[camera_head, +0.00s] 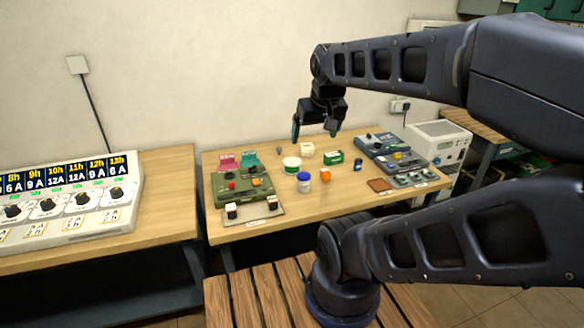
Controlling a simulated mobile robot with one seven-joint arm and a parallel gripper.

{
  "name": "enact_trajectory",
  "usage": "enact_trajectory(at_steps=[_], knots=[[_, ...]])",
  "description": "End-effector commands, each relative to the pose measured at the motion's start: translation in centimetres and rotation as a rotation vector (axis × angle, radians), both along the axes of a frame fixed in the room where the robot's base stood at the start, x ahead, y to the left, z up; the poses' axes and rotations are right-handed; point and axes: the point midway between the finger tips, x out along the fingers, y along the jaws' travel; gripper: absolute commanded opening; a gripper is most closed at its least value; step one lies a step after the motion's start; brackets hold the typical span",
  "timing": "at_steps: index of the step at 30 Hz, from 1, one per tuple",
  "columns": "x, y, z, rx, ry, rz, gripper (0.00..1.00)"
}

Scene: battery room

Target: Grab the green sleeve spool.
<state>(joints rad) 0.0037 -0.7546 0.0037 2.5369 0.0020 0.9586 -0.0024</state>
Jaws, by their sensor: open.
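A short round thing with a white top and a green side, which looks like the green sleeve spool (292,165), stands on the wooden table (316,208) near its middle. My gripper (314,134) is open and empty, pointing down. In the picture it is above and slightly right of the spool, clear of the table top. The depth between them is hard to tell. Nothing hides the spool.
Close around the spool are a white jar with a blue band (304,182), an orange block (325,175), a cream block (307,149) and a green box (334,157). A green control panel (238,188) stands left and a grey-blue device (388,151) right. The table's front strip has free room.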

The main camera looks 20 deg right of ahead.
Motion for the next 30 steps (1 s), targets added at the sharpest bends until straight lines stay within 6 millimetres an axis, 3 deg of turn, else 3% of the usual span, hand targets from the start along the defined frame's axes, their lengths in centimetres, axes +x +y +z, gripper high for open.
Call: enact_trajectory(at_steps=[5, 8, 20, 30], knots=[[0.5, 0.0, 0.1, 0.007, 0.005, -0.014, 0.9], [1.8, -0.1, 0.3, 0.025, 0.018, -0.052, 0.9], [11.0, -1.1, 0.2, 0.136, 0.097, -0.338, 0.9], [19.3, -2.1, -2.3, 0.203, 0.159, -0.598, 0.9]])
